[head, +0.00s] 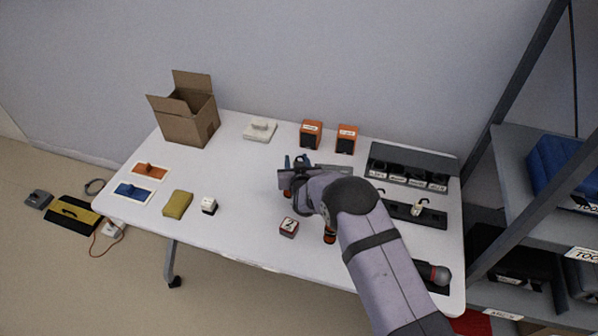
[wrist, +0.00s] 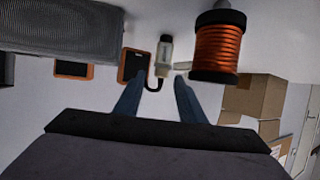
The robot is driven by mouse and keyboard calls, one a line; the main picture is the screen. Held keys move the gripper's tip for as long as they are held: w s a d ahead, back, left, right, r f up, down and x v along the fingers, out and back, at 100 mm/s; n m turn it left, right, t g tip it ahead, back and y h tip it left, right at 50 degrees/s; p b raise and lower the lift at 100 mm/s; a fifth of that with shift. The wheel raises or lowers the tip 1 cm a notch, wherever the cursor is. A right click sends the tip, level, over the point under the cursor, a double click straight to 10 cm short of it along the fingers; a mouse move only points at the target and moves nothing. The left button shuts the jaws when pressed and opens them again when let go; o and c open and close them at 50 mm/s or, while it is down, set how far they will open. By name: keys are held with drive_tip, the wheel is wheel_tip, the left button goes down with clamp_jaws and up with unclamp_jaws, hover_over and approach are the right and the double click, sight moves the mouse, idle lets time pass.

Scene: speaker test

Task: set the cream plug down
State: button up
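A cream plug (wrist: 163,52) with a short black cable shows just beyond my fingertips in the wrist view. My gripper (wrist: 159,80) has two blue fingers set apart, with visible gaps on both sides of the plug; neither finger appears to touch it. I cannot tell whether the plug rests on the table. In the head view my gripper (head: 296,161) is over the middle of the white table, and my arm hides what is under it. A similar small cream piece (head: 418,208) sits on a black strip at the right.
A copper-coloured spool (wrist: 218,45) stands close to the right finger in the wrist view. A grey grille-faced box (wrist: 62,30) is at left there. Two orange boxes (head: 311,134) and an open carton (head: 188,120) stand at the back. The table's left front holds several small items.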

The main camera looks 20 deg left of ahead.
drive_tip(key=b+v, duration=0.1)
drive_tip(key=v, duration=1)
drive_tip(key=shift+s+d, duration=0.15)
drive_tip(key=shift+s, duration=0.1)
drive_tip(key=shift+r, duration=0.1)
drive_tip(key=s+d+r+m+g+h, duration=0.2)
drive_tip(key=s+d+g, duration=0.35)
drive_tip(key=d, duration=0.75)
drive_tip(key=s+d+r+m+g+h, duration=0.1)
drive_tip(key=s+d+g+h, duration=0.15)
drive_tip(key=s+d, duration=0.85)
drive_tip(key=s+d+r+m+g, duration=0.1)
drive_tip(key=s+d+g, duration=0.3)
drive_tip(key=s+d, duration=0.5)
drive_tip(key=s+r, duration=0.1)
drive_tip(key=s, duration=0.1)
drive_tip(key=shift+s+g, duration=0.3)
drive_tip(key=shift+s, duration=0.05)
drive_tip(key=shift+d+h, duration=0.1)
drive_tip(key=shift+h, duration=0.15)
wheel_tip(320, 180, up, 3)
drive_tip(key=shift+f+p, duration=0.2)
drive_tip(key=shift+p, duration=0.85)
